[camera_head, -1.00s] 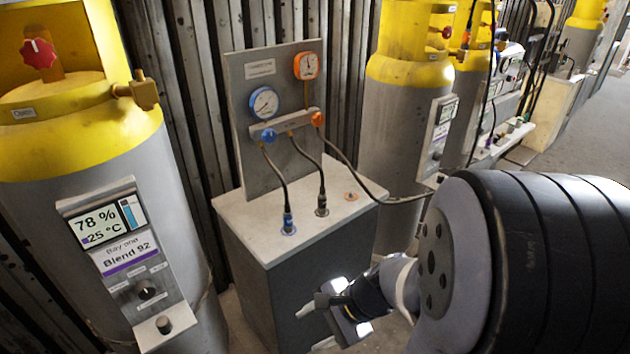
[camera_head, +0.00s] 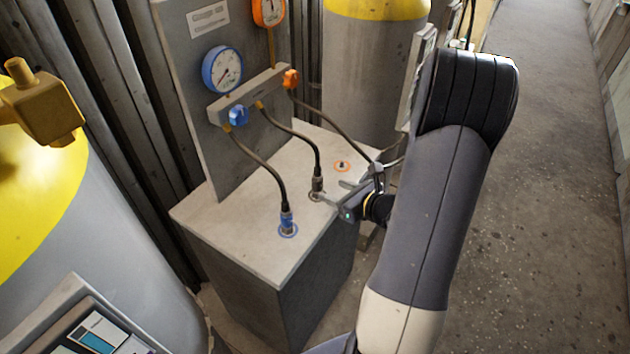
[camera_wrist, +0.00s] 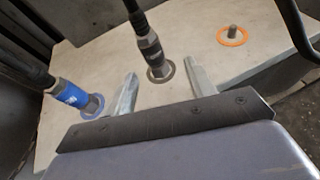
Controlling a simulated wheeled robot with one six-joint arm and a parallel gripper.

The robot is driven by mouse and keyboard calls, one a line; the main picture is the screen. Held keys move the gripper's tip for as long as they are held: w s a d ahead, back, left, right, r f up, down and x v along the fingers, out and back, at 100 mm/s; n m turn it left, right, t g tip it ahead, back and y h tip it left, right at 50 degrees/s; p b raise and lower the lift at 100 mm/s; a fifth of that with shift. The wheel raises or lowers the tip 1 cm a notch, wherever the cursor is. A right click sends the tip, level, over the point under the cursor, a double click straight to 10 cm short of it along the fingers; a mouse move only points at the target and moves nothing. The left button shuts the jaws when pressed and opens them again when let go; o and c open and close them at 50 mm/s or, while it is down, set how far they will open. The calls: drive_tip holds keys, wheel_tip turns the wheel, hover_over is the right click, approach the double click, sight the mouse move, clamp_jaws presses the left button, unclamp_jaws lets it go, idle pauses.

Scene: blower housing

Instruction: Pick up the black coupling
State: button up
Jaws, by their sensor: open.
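The black coupling (camera_head: 317,185) stands upright on the light top of the cabinet, at the end of the middle hose. In the wrist view the black coupling (camera_wrist: 149,48) ends in a metal collar over a dark-ringed port. My gripper (camera_head: 334,190) is open and reaches in from the right, low over the cabinet top. In the wrist view its two fingertips (camera_wrist: 163,74) are apart and empty, and the coupling appears just beyond the gap between them. I cannot tell whether a finger touches it.
A blue coupling (camera_head: 286,222) stands at the front left; in the wrist view it lies left of my fingers. An orange-ringed port (camera_head: 342,166) with a short stub sits behind right. Hoses run up to the valve manifold (camera_head: 250,94). A yellow-topped cylinder (camera_head: 375,70) stands behind.

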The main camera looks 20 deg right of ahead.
sight(321, 186)
drive_tip(key=x, duration=0.3)
drive_tip(key=shift+w+a+f, duration=0.1)
drive_tip(key=w, duration=0.1)
drive_tip(key=w+a, duration=0.1)
drive_tip(key=w+a+f, duration=0.1)
drive_tip(key=w, duration=0.1)
drive_tip(key=shift+p, duration=0.4)
drive_tip(key=shift+w+a+f, duration=0.15)
drive_tip(key=shift+w, duration=0.25)
drive_tip(key=shift+c, duration=0.5)
clamp_jaws()
